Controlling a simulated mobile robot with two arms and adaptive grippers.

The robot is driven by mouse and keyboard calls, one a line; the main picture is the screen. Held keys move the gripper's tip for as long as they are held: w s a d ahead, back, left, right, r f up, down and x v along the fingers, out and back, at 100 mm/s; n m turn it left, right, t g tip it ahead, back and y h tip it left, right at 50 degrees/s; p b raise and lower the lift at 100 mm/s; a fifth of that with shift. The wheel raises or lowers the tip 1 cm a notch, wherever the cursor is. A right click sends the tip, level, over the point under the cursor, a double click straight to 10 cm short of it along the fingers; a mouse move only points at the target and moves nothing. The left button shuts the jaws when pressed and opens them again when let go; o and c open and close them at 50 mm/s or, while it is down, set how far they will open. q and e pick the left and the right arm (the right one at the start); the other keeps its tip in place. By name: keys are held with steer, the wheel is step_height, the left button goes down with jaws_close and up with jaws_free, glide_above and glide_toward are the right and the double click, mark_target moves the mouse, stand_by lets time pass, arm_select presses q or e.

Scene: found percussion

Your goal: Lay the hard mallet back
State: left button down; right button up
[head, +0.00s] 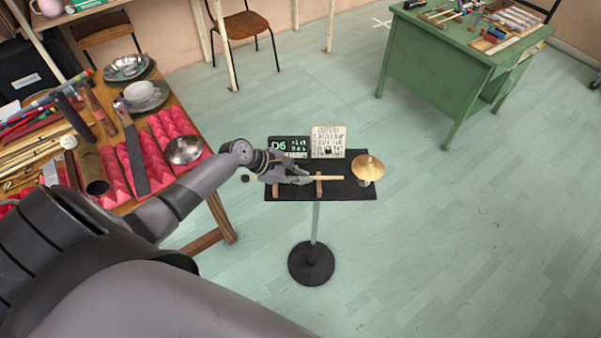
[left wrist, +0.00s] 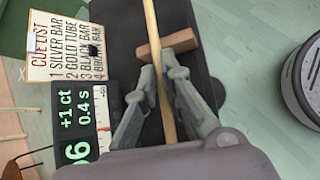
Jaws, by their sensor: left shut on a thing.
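The hard mallet is a thin pale wooden stick (head: 330,178). My left gripper (head: 301,179) is shut on its shaft, low over the black stand tray (head: 345,190). A small dark knob (head: 245,178), seemingly its head, shows past the tray's left edge. In the left wrist view the shaft (left wrist: 151,20) runs between the fingers (left wrist: 163,78) and crosses a wooden rest block (left wrist: 180,41). I cannot tell if it touches the block. In the head view, one block (head: 319,186) lies under the shaft and another (head: 275,190) is left of it. My right gripper is not in view.
A brass cymbal-like piece (head: 368,168) stands at the tray's right end. A display (head: 290,146) and cue card (head: 328,142) stand at its back. A crowded wooden table (head: 215,205) is left; a green desk (head: 420,75) is back right. The right floor is clear.

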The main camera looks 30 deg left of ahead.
arm_select(q)
steer(key=shift+f, duration=0.2)
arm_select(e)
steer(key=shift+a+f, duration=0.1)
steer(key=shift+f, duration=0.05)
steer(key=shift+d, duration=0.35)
arm_select(q)
steer(key=shift+f, duration=0.3)
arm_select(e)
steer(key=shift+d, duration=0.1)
arm_select(q)
steer(key=c, duration=1.7)
jaws_free()
steer(key=shift+o, duration=0.2)
steer(key=shift+s+a+r, duration=0.1)
steer(key=v, duration=1.1)
steer(key=shift+s+r, duration=0.15)
steer(key=shift+r, duration=0.1)
steer(key=shift+a, duration=0.15)
